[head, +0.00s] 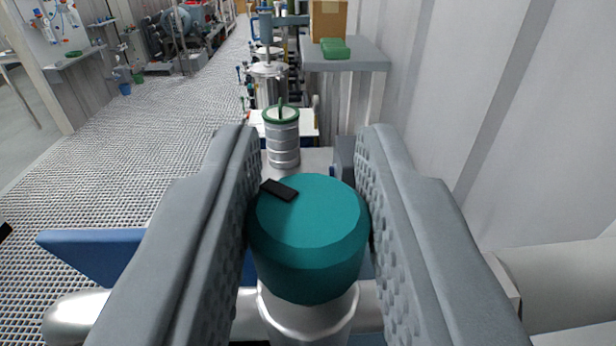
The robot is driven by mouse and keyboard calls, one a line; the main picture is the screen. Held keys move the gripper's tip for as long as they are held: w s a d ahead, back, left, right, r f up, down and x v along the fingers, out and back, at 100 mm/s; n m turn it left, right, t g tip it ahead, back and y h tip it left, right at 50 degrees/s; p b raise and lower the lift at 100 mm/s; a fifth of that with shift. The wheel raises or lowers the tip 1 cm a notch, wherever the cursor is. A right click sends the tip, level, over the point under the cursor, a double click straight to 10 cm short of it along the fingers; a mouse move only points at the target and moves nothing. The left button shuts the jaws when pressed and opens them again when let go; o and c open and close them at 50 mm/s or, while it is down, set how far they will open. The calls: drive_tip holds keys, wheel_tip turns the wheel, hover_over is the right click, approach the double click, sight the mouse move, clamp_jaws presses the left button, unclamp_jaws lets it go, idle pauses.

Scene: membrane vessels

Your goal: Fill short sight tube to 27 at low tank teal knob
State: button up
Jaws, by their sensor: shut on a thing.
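The teal knob (310,240) is in the lower middle of the head view, with a black mark on the far left of its top. It sits on a silver metal stem (310,312). My gripper (309,195) has its two grey padded fingers on either side of the knob, touching it left and right, and is shut on it. No scale or level reading can be made out.
A blue panel (92,252) and a silver pipe (75,312) lie at left below the gripper. A pale wall (450,100) runs close on the right. A grey table (350,55) with a cardboard box (328,18) stands behind. Grated floor (150,120) is open at left.

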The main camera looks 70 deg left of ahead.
drive_tip(key=shift+n+g+y, duration=0.4)
drive_tip(key=shift+n+g, duration=0.7)
drive_tip(key=shift+g, duration=0.6)
drive_tip(key=o, duration=1)
drive_tip(key=shift+c, duration=0.2)
drive_tip(key=shift+d, duration=0.1)
